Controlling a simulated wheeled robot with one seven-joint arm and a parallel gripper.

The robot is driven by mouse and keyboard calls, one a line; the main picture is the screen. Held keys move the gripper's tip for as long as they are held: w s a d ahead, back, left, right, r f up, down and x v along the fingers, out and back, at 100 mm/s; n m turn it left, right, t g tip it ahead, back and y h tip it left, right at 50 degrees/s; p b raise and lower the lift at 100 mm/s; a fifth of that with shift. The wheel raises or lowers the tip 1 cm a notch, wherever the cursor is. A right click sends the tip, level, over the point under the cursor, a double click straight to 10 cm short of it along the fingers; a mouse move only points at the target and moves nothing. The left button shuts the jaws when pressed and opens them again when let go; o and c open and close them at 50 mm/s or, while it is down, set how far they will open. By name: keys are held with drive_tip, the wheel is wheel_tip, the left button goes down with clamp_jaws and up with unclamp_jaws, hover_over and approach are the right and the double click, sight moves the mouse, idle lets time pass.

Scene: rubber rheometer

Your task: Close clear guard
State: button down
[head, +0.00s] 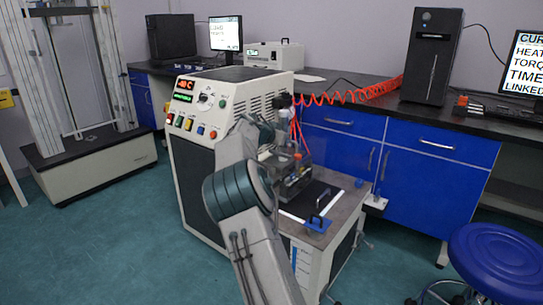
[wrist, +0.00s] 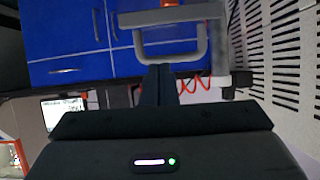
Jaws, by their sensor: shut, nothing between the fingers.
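The rheometer (head: 184,157) stands left of the middle in the head view. Its clear guard is hard to make out behind my arm, near the machine's test area. In the wrist view a grey bar (wrist: 172,17) with a U-shaped handle (wrist: 202,46) shows close in front of my gripper (wrist: 160,70); it looks like part of the guard. My gripper's dark fingers are together and empty, with their tips near the handle's lower bar. I cannot tell whether they touch it. In the head view my arm hides much of the work area.
A low worktop (head: 335,190) with a black plate and a blue-based handle (head: 318,224) lies right of my arm. Red coiled hose (head: 350,97) runs behind. Blue cabinets (head: 430,175) stand behind and right; a blue stool (head: 495,258) is at lower right. Floor is free at left.

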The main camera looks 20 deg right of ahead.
drive_tip(key=s+a+f, duration=0.3)
drive_tip(key=a+f, duration=0.1)
drive_tip(key=a, duration=0.2)
drive_tip(key=shift+s+a, duration=0.15)
drive_tip(key=s+a+r+n+g+y+p, duration=0.2)
drive_tip(key=s+r+y+p, duration=0.3)
drive_tip(key=s+r+p, duration=0.75)
drive_tip(key=s+a+r+n+y+p, duration=0.2)
drive_tip(key=s+a+r+p, duration=0.3)
drive_tip(key=s, duration=0.5)
drive_tip(key=s+a+r+n+g+y+p, duration=0.1)
drive_tip(key=s+a+r+n+p, duration=0.3)
drive_tip(key=s+p, duration=0.5)
drive_tip(key=s+a+r+n+y+p, duration=0.2)
drive_tip(key=s+a+r+n+p, duration=0.2)
drive_tip(key=s+a+r+p, duration=0.4)
drive_tip(key=s, duration=0.5)
drive_tip(key=shift+y, duration=0.4)
